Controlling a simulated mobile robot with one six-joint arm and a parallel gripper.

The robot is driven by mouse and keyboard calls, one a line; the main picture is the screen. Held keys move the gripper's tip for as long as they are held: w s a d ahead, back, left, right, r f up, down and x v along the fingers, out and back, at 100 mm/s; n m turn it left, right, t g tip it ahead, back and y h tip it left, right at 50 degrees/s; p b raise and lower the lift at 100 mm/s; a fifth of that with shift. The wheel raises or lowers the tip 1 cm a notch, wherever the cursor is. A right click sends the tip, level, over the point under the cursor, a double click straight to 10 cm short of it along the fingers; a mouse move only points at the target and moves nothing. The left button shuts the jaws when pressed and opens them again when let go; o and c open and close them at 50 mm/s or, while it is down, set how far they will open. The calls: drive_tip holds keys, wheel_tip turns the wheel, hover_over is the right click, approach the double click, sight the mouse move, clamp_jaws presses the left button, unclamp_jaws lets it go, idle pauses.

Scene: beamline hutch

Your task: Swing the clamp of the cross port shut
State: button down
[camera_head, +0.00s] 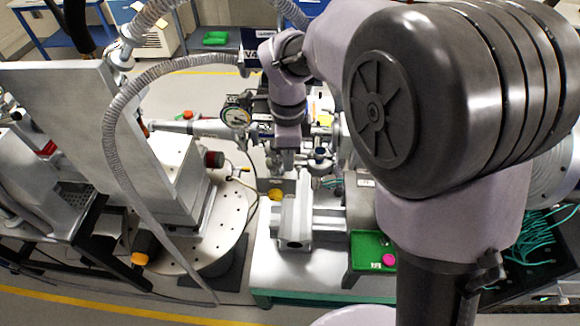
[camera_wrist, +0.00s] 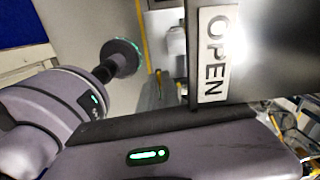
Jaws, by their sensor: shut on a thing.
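My gripper (camera_head: 288,160) points down at the metal vacuum fittings (camera_head: 318,160) in the middle of the head view. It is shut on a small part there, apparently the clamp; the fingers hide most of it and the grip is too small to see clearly. Just in front, a grey metal cross-shaped piece (camera_head: 296,214) rests above the pale table. In the wrist view, a white label reading OPEN (camera_wrist: 213,55) sits on a metal surface close by. The fingertips and the clamp cannot be made out in that view.
A round dial gauge (camera_head: 236,116) stands left of the gripper. A ribbed hose (camera_head: 118,150) arches over the left side. A green tray (camera_head: 361,252) with a magenta cap (camera_head: 389,260) is at front right. A perforated round plate (camera_head: 215,232) lies left.

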drive_tip(key=shift+w+m, duration=0.55)
drive_tip(key=shift+m, duration=0.15)
drive_tip(key=c, duration=1.6)
unclamp_jaws()
wheel_tip(320, 180, up, 18)
drive_tip(key=p, duration=0.2)
drive_tip(key=shift+f+p, duration=0.25)
drive_tip(key=shift+p, duration=0.05)
